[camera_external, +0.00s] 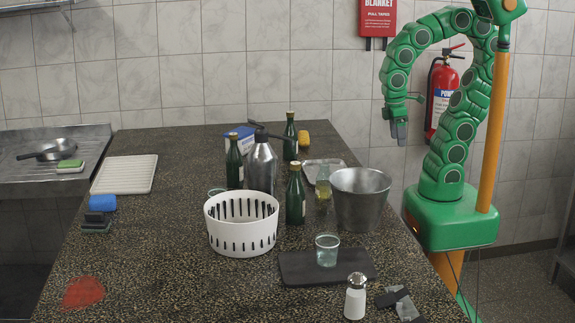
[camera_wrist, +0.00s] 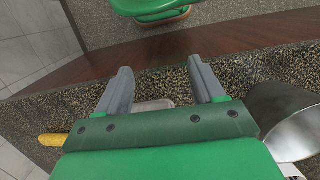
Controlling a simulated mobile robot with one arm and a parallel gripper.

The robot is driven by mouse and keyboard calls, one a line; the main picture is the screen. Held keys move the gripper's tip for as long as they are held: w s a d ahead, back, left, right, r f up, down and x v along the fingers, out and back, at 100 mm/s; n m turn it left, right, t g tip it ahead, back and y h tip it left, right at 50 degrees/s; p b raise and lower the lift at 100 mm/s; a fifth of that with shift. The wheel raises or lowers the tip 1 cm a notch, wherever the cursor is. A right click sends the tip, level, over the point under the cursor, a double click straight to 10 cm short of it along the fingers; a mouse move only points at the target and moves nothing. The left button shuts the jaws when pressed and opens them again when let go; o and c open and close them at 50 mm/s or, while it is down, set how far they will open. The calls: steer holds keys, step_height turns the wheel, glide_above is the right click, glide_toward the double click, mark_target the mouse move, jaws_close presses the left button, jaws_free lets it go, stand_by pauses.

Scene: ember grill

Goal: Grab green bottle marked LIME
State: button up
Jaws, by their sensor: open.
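Three dark green bottles stand upright on the speckled counter in the external view. One is at the back (camera_external: 290,140), one is left of a metal flask (camera_external: 235,165), and one is nearer the front (camera_external: 295,200). Their labels are too small to read, so I cannot tell which is marked LIME. My gripper (camera_external: 399,133) hangs above the counter's right edge, to the right of the bottles and clear of them. In the wrist view my gripper (camera_wrist: 160,68) is open, with nothing between its fingers. No green bottle shows there.
A metal bucket (camera_external: 360,200) and a small clear bottle (camera_external: 323,188) stand right of the front bottle. A white slotted basket (camera_external: 241,243) stands to its left. A small tray (camera_external: 323,166) and a yellow object (camera_external: 303,134) are behind. The counter's left front is mostly clear.

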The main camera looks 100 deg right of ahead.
steer(key=w+a+r+m, duration=0.1)
steer(key=w+r, duration=0.1)
steer(key=w, duration=0.3)
steer(key=w+a+r+m, duration=0.1)
steer(key=w+a+r, duration=0.1)
steer(key=w, duration=0.4)
steer(key=r+m+t, duration=0.1)
steer(key=m+t, duration=0.1)
steer(key=m, duration=0.4)
glide_above(296, 163)
steer(key=shift+w+d+r, duration=0.15)
steer(key=shift+w, duration=0.1)
steer(key=shift+w+a+f+m, duration=0.15)
steer(key=shift+a+f+m, duration=0.1)
steer(key=shift+f+m, duration=0.05)
steer(key=shift+s+f, duration=0.2)
steer(key=shift+f, duration=1.5)
steer(key=shift+s+f, duration=0.2)
steer(key=shift+f, duration=1.8)
steer(key=shift+w, duration=0.1)
steer(key=shift+c, duration=0.4)
jaws_close()
